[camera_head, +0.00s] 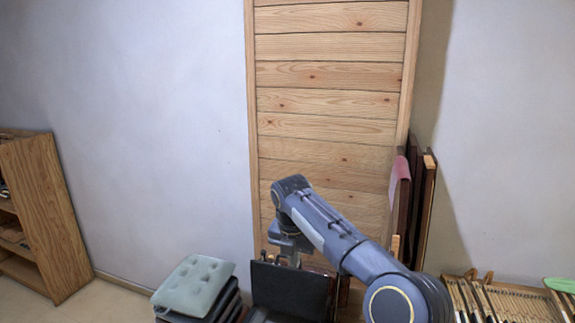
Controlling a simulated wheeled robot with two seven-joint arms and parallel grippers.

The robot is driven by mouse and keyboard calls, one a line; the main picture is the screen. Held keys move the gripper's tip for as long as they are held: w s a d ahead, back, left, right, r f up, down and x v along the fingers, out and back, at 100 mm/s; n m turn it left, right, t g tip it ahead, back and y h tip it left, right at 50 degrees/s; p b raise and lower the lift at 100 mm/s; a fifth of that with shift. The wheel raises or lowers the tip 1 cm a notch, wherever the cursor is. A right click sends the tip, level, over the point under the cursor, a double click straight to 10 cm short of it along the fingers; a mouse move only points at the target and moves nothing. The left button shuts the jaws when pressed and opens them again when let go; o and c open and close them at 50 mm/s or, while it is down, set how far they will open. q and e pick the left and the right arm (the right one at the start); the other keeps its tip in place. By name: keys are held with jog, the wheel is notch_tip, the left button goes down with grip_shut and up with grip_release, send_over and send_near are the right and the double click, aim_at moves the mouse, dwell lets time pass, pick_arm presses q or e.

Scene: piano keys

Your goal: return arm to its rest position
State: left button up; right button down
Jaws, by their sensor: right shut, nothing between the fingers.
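My right arm (340,240) comes in from the lower right, reaching up and to the left in front of the wooden panel. My right gripper (290,260) points down at the arm's far end, above a dark padded seat or case (292,288). It is shut and holds nothing. Its fingertips are small and partly lost against the dark backdrop. The piano keys (505,300), in a wooden frame, lie at the lower right, apart from the gripper. My left gripper is not in view.
A stack of cushions topped by a grey-green one (193,284) stands left of the dark seat. A wooden shelf (50,210) is at the far left. Boards (424,205) lean by the wood panel (330,110). A green object (561,285) lies at the right edge.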

jog(key=s+d+r+m+t+y+b, duration=0.1)
jog(key=s+d+r+m, duration=0.1)
jog(key=s+d+m, duration=0.65)
jog(key=s+d+r+m+y+b, duration=0.1)
jog(key=s+d+r+m+b, duration=0.15)
jog(key=s+d+m, duration=0.65)
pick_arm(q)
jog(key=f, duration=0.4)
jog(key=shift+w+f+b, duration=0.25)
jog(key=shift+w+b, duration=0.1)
pick_arm(e)
jog(key=s+f+m+t+y, duration=0.1)
jog(key=s+f+m, duration=0.5)
jog(key=s, duration=0.5)
jog(key=s+d+f+m+t+y, duration=0.1)
jog(key=s+f+m, duration=0.5)
jog(key=s+m, duration=0.4)
jog(key=shift+s+d, duration=0.25)
jog(key=shift+s, duration=0.25)
